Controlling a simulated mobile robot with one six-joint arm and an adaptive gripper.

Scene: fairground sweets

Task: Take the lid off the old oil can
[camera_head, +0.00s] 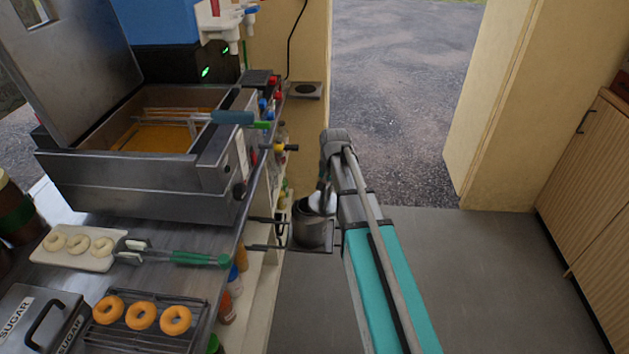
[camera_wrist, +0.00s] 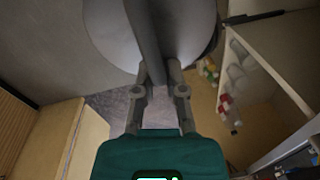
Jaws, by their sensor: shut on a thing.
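The old oil can (camera_head: 312,234) is a dark grey metal pot on a low shelf beside the counter, right of the fryer. Its lid (camera_head: 318,205), a pale round disc, shows at the can's mouth, partly covered by my arm. In the wrist view the lid (camera_wrist: 190,35) fills the top, with a dark bar-like handle across it. My gripper (camera_wrist: 160,78) is shut on this handle; in the head view my gripper (camera_head: 323,188) is over the can, mostly hidden. I cannot tell whether the lid touches the can's rim.
The fryer (camera_head: 150,185) with yellow oil stands on the counter at left. Tongs (camera_head: 195,258), white rings on a board, orange doughnuts on a rack (camera_head: 150,310) and a sugar box (camera_head: 40,325) lie in front. Shelves with bottles are beside the can. The floor (camera_head: 480,290) at right is clear.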

